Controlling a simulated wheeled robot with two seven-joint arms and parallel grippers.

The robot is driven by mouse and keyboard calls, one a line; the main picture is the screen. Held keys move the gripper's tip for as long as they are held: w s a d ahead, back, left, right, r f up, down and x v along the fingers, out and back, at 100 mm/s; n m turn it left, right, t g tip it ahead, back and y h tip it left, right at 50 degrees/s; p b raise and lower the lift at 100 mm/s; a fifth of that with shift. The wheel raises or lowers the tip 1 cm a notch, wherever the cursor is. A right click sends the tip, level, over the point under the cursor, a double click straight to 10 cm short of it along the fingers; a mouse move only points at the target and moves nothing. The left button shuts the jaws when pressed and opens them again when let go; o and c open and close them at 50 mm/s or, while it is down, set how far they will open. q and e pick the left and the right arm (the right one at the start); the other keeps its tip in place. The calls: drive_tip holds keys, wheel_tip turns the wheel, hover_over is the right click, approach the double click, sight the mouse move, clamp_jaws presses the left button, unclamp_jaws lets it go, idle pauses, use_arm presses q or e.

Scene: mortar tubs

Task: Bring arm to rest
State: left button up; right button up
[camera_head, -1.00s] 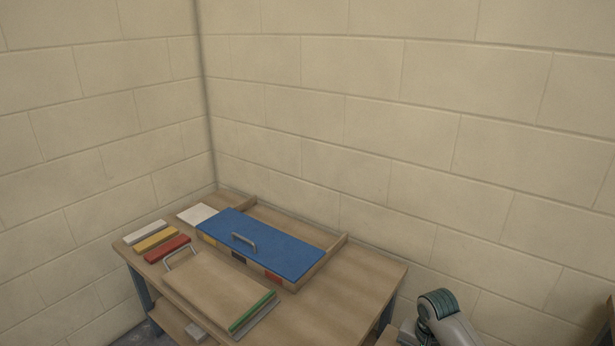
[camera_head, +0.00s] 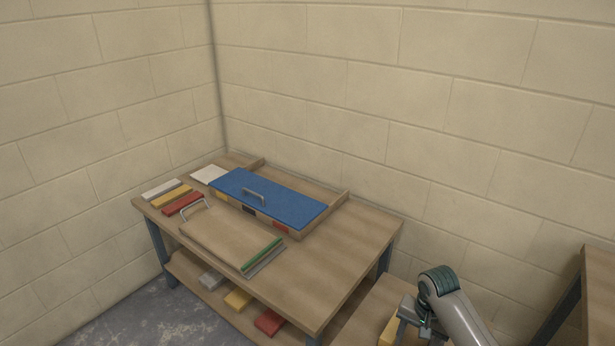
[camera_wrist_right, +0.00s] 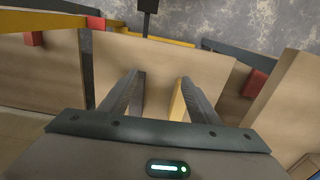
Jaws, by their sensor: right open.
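My right arm comes in at the lower right of the head view, with its gripper (camera_head: 408,322) low beside a wooden surface (camera_head: 372,308). In the right wrist view the gripper (camera_wrist_right: 162,82) is open, its two dark fingers apart over a wooden board. A yellow block (camera_wrist_right: 177,103) shows beside the right-hand finger, and I cannot tell whether they touch. A yellow block (camera_head: 388,331) also shows by the gripper in the head view. My left gripper is not in view.
A workbench (camera_head: 340,245) carries a blue lid (camera_head: 268,198) with a handle, a wooden board (camera_head: 225,236), and white, yellow and red bars (camera_head: 183,203). Blocks lie on its lower shelf (camera_head: 220,297). Another wooden unit (camera_head: 598,265) stands at the right edge. Grey floor (camera_head: 140,318) is clear at front left.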

drive_tip(key=s+a+f+n+t, duration=0.1)
drive_tip(key=s+a+f+n, duration=0.15)
drive_tip(key=s, duration=0.55)
drive_tip(key=s+a+f+n, duration=0.2)
drive_tip(key=s+a+n, duration=0.15)
drive_tip(key=s, duration=0.45)
drive_tip(key=s+r+n+t, duration=0.1)
drive_tip(key=s+r+n, duration=0.15)
drive_tip(key=s, duration=0.55)
drive_tip(key=s+r+n+t, duration=0.1)
drive_tip(key=s+r, duration=0.2)
drive_tip(key=s, duration=0.5)
drive_tip(key=w+a+f+t+y, duration=0.1)
drive_tip(key=w+f, duration=0.2)
drive_tip(key=f, duration=0.6)
drive_tip(key=w+a+f+t, duration=0.15)
drive_tip(key=w+f, duration=0.25)
drive_tip(key=f, duration=0.6)
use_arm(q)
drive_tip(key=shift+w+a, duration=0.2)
use_arm(e)
drive_tip(key=s+a+f+t, duration=0.1)
drive_tip(key=f, duration=0.6)
drive_tip(key=s+a+f+t+y, duration=0.1)
drive_tip(key=s+a+f, duration=0.1)
drive_tip(key=f, duration=0.6)
drive_tip(key=shift+s, duration=0.25)
